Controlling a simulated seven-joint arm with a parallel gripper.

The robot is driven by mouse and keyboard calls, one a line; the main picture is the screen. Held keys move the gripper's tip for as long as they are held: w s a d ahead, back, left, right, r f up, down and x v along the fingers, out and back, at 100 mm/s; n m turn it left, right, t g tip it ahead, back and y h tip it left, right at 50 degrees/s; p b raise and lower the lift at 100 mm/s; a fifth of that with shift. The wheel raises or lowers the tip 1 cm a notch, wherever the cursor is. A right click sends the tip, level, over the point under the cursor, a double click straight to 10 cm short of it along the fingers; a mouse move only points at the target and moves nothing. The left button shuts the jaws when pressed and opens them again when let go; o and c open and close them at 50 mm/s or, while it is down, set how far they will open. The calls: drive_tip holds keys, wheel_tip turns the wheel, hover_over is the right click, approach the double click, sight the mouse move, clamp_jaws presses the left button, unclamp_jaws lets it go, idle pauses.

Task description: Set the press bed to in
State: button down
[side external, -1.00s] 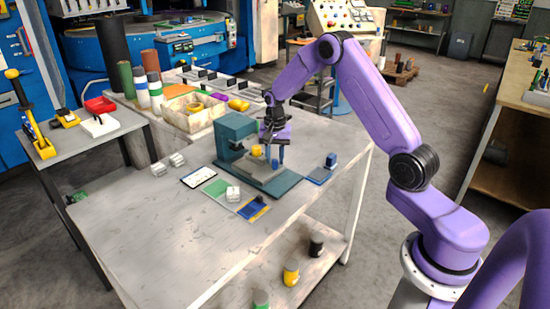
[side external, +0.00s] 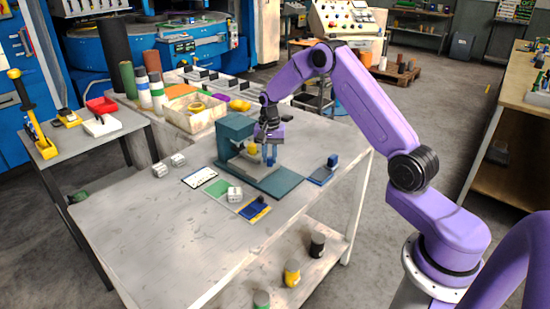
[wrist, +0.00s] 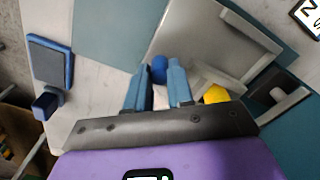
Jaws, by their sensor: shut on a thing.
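The teal press (side external: 234,128) stands on a teal base (side external: 285,187) near the table's right side. Its grey bed (wrist: 200,35) fills the upper middle of the wrist view; in the side view it is partly hidden by my gripper and the press frame. A round blue knob (wrist: 159,68) sits at the bed's edge. My gripper (wrist: 159,78) is shut on this knob, with a light-blue finger on each side. In the side view my gripper (side external: 270,158) is low over the base, right of the press frame.
A blue stand (side external: 325,170) is right of the press. A box (side external: 192,116) stands behind. The table's front left is clear.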

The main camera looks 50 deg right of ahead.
drive_tip(key=shift+w, duration=0.75)
drive_tip(key=shift+r, duration=0.1)
drive_tip(key=c, duration=1.3)
unclamp_jaws()
drive_tip(key=shift+w, duration=0.1)
drive_tip(key=shift+o, duration=0.2)
drive_tip(key=shift+r, duration=0.1)
wheel_tip(320, 180, up, 17)
drive_tip(key=shift+a+r, duration=0.1)
